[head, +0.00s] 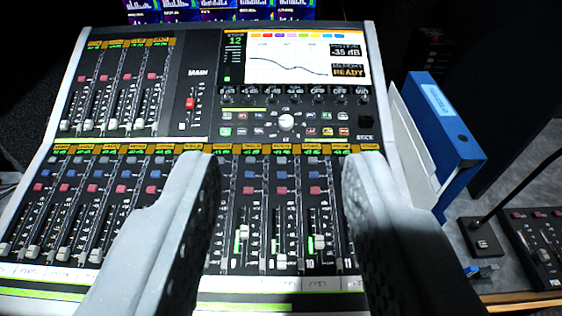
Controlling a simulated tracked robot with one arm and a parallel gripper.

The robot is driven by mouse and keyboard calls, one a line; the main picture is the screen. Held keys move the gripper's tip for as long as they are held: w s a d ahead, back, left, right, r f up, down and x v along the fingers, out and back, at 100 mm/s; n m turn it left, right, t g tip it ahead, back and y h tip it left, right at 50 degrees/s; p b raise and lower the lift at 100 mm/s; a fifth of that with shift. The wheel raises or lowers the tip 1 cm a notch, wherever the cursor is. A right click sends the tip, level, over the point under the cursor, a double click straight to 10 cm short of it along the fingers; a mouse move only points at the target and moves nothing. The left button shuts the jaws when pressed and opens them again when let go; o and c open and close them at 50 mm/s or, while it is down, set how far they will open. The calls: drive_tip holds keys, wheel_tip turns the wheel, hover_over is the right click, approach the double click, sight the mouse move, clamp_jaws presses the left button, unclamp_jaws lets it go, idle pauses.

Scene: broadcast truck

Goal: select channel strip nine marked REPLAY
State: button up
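The mixing console (180,140) fills most of the view. My gripper (275,163) is open and empty, its two grey fingers spread wide over the lower fader bank. Several strips show between the fingers; the numbers 10 and 11 are readable near their faders. The strip left of 10, by position strip nine (281,215), has a blue button, a red button and a low white fader cap (280,260). The label strip (285,284) below is too small to read, so REPLAY cannot be confirmed. The left finger hides several strips.
The console screen (290,58) shows a curve, a green 12 and READY. A blue binder (440,125) stands at the console's right edge. A gooseneck base (482,238) and a small panel (540,245) sit further right. Monitors (215,10) glow behind.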

drive_tip(key=shift+c, duration=0.3)
clamp_jaws()
idle(1.6)
